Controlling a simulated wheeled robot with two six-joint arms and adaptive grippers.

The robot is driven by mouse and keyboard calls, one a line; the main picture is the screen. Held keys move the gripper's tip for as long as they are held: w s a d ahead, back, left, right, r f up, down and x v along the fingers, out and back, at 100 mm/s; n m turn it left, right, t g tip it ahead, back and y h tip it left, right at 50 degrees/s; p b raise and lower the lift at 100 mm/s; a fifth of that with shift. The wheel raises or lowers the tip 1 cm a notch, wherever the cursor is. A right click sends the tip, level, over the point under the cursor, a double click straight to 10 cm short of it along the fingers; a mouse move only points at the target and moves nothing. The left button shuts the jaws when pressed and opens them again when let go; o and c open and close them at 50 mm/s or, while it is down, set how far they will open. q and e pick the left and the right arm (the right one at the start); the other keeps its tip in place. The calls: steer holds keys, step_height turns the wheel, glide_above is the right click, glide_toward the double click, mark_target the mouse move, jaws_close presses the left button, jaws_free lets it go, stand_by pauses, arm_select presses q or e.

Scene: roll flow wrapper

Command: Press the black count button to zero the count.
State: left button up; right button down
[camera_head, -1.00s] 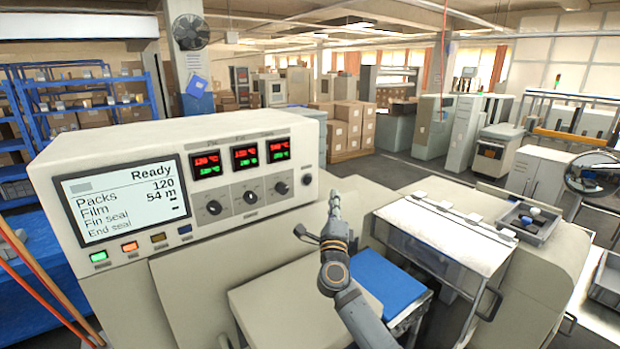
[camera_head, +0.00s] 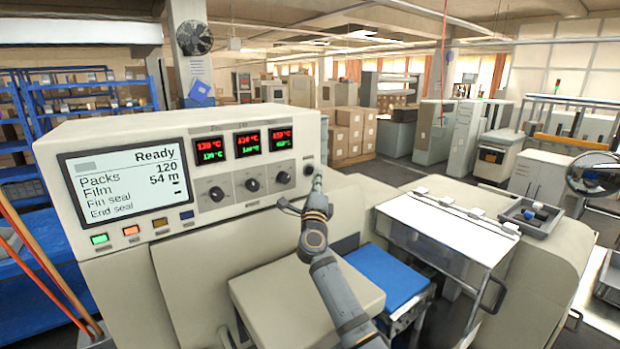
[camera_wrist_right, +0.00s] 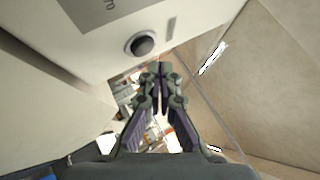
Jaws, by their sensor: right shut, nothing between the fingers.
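The black count button (camera_head: 308,171) is a small round button at the right end of the control panel's front. In the right wrist view the button (camera_wrist_right: 142,44) shows at the upper left of the fingertips, set in a pale ring. My right gripper (camera_head: 317,182) is shut and empty, its fingertips just right of and slightly below the button in the head view. In the wrist view a gap shows between the fingertips (camera_wrist_right: 160,70) and the button. The display (camera_head: 125,189) reads Ready, Packs 120, Film 54 m. My left gripper is out of view.
Three dark knobs (camera_head: 252,185) sit left of the button, under red and green readouts (camera_head: 247,144). Lit and dark buttons (camera_head: 131,231) line up below the display. A clear guard (camera_head: 440,240) and a blue surface (camera_head: 388,279) lie to the right of my arm.

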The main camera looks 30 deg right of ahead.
steer(key=shift+w, duration=0.25)
stand_by(0.5)
steer(key=shift+w, duration=0.1)
stand_by(0.7)
steer(key=shift+w+a, duration=0.1)
steer(key=shift+w, duration=0.2)
steer(key=shift+w+b, duration=0.4)
stand_by(0.7)
steer(key=shift+s+p, duration=0.85)
